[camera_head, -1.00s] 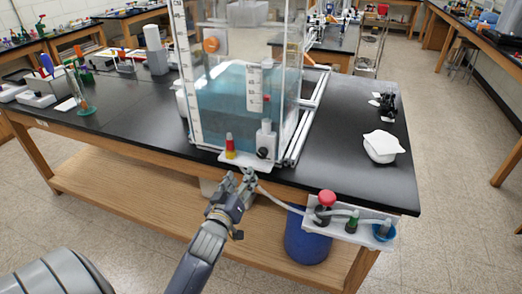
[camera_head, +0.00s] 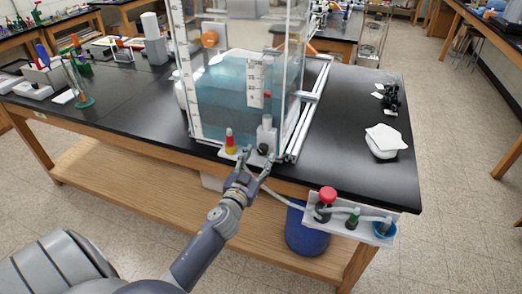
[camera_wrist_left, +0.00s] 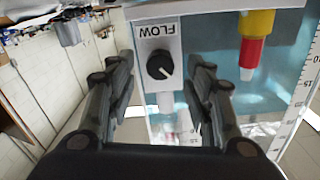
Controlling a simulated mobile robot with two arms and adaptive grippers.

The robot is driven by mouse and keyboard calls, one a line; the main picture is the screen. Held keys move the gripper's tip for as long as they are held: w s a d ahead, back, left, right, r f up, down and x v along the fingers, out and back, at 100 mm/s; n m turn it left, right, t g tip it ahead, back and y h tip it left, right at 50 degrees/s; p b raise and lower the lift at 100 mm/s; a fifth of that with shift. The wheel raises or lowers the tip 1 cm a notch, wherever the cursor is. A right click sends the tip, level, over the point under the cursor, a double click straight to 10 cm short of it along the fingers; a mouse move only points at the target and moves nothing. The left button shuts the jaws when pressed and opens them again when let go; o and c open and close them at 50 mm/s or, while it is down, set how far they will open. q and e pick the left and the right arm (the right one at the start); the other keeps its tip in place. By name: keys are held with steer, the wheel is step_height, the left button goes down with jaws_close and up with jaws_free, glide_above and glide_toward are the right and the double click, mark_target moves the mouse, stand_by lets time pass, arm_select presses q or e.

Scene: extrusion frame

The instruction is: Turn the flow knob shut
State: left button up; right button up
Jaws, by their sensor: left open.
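The flow knob (camera_wrist_left: 160,65) is a round black knob with a white pointer line, on a white plate (camera_wrist_left: 158,37) marked FLOW in the left wrist view. In the head view the dark knob (camera_head: 263,148) sits low on the front of the clear water tank (camera_head: 222,100). My left gripper (camera_head: 257,165) is open just in front of it. In the left wrist view the fingers (camera_wrist_left: 160,85) stand on both sides of the knob, apart from it. The pointer slants toward the lower right in that view. My right gripper is not in view.
A red and yellow fitting (camera_head: 230,142) stands beside the knob on the tank's front. A white panel (camera_head: 345,216) with a red knob (camera_head: 327,195) hangs at the table's front edge. A blue bin (camera_head: 306,236) stands below. The black tabletop (camera_head: 345,110) is mostly clear at right.

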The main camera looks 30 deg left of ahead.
mark_target(261, 152)
arm_select(q)
steer(key=shift+x, duration=1.7)
steer(key=shift+c, duration=0.6)
steer(key=c, duration=1)
